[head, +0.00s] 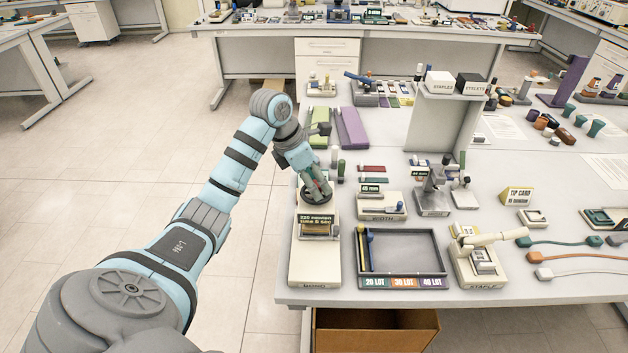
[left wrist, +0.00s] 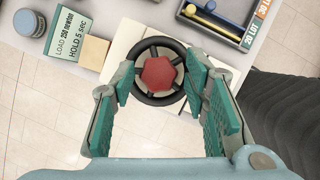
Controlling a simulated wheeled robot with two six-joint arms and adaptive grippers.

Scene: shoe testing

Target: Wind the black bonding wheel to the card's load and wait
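The black bonding wheel (left wrist: 160,98) with a red hub (left wrist: 159,74) fills the space between my left fingertips in the left wrist view. My left gripper (left wrist: 160,76) has one finger on each side of the rim, apparently touching it; exact contact is hard to see. In the head view my left gripper (head: 316,186) points down over the wheel, on the cream press base (head: 314,267). My right gripper is out of view.
Right of the press is a dark tray (head: 405,249) with colored lot labels and small rods. The width fixture (head: 381,206) stands behind it, and a staple fixture (head: 480,262) to its right. Purple and green strips (head: 351,127) lie behind the wheel. Left of the table is open floor.

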